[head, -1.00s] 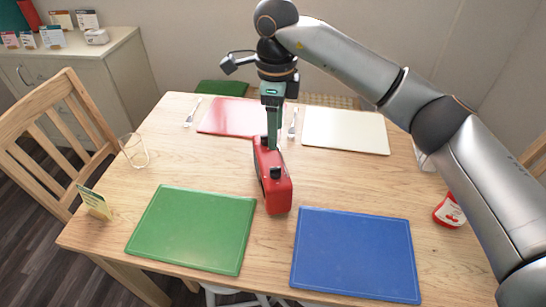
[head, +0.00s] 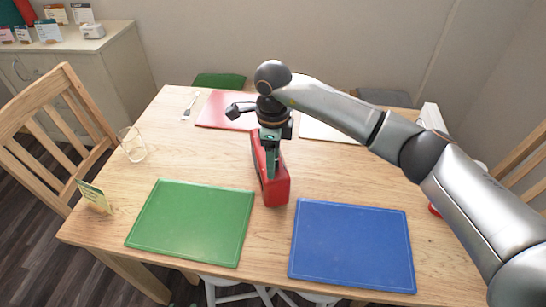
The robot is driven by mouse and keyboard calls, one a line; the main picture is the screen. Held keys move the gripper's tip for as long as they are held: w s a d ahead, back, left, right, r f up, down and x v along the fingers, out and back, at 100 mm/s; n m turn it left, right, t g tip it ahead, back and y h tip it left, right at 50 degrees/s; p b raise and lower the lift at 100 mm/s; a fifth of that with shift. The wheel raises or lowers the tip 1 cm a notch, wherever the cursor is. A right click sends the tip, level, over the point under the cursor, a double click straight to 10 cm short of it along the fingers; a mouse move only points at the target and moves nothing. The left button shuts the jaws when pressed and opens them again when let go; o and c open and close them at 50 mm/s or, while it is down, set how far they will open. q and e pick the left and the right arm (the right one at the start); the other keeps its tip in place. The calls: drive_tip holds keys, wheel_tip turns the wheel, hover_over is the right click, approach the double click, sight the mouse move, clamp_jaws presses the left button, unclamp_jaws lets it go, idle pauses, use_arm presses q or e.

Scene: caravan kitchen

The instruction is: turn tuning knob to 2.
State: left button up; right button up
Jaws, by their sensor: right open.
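A red radio (head: 276,192) stands upright in the middle of the wooden table, narrow end towards me. My right gripper (head: 271,172) comes from above with its fingers pointing down at the top of the radio. It is open, and its fingers cover most of the radio's top. The tuning knob is hidden behind the fingers, so its setting cannot be read. Whether the fingers touch the knob cannot be told. My left gripper is not in view.
A green board (head: 190,222) and a blue board (head: 352,245) lie nearer me; a red board (head: 218,108) and a white board (head: 318,129) lie beyond. A glass (head: 132,146) and a small card (head: 94,197) stand at the left edge.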

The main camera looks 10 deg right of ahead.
clamp_jaws()
idle(0.3)
drive_tip(key=shift+m, duration=0.4)
drive_tip(key=m, duration=0.3)
drive_tip(key=shift+m, duration=0.4)
drive_tip(key=m, duration=0.4)
drive_tip(key=shift+m, duration=0.3)
drive_tip(key=m, duration=0.4)
drive_tip(key=shift+r, duration=0.1)
drive_tip(key=shift+m, duration=2.2)
